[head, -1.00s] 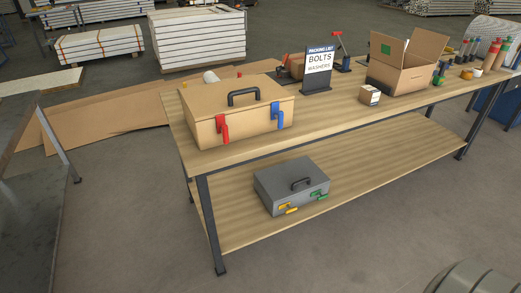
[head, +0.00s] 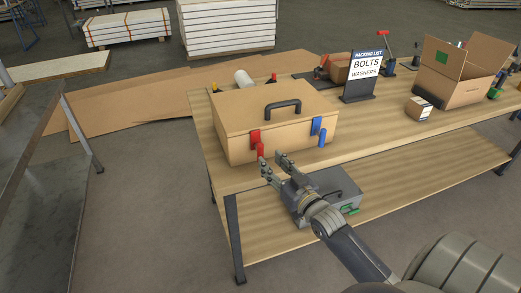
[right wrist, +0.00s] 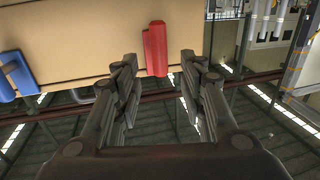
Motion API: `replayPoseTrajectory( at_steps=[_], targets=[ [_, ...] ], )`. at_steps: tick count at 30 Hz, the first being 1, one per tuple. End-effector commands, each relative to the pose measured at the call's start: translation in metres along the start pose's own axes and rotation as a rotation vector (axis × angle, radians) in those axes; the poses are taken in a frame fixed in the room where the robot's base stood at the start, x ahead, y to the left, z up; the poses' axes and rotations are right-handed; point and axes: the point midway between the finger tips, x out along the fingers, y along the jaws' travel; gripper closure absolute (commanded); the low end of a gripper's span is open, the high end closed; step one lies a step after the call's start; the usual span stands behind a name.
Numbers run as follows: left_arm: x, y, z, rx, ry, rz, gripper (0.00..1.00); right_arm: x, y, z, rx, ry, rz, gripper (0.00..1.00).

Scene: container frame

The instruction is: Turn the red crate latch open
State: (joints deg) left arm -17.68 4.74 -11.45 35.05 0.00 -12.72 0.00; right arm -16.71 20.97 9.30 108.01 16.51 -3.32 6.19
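The tan crate (head: 290,118) with a black handle stands on the workbench. Its red latch (head: 255,139) is on the left of the front face, with its lever hanging down. A blue latch (head: 317,127) is on the right of that face. My right gripper (head: 273,162) is open and empty just in front of the red latch. In the right wrist view, the red latch (right wrist: 156,50) shows ahead of the gap between the open fingers (right wrist: 158,78). No contact with it is visible. My left gripper is not in view.
A grey case (head: 325,181) with a green latch sits on the lower shelf, partly behind my right gripper. A packing list sign (head: 368,70), a small box (head: 418,108) and an open carton (head: 455,85) stand on the bench to the right. A metal table (head: 35,150) is at left.

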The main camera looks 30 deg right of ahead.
Motion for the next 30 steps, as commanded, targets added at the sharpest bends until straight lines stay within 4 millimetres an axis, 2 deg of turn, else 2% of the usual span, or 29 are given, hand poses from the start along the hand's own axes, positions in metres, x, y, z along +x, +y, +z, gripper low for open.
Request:
replayPoseTrajectory(
  at_steps=[1, 6, 12, 18, 25, 26, 30],
  targets=[
    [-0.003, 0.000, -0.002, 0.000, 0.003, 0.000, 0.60, 0.011, 0.001, -0.003, 0.000, 0.002, 0.001, 0.62],
    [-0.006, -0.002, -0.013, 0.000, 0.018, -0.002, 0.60, 0.040, 0.001, -0.002, 0.000, 0.001, 0.001, 0.62],
    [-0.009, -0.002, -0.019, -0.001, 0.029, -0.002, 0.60, 0.064, 0.000, -0.001, -0.001, 0.000, 0.001, 0.62],
    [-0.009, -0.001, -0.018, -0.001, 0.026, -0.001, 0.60, 0.073, 0.000, 0.000, -0.001, -0.001, 0.000, 0.62],
    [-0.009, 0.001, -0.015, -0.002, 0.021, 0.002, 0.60, 0.073, 0.000, 0.001, -0.001, -0.002, 0.000, 0.62],
    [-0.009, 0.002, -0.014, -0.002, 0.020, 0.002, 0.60, 0.073, 0.000, 0.001, -0.001, -0.002, 0.000, 0.64],
    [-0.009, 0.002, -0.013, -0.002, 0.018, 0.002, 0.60, 0.073, 0.000, 0.001, -0.001, -0.002, 0.000, 0.96]
  ],
)
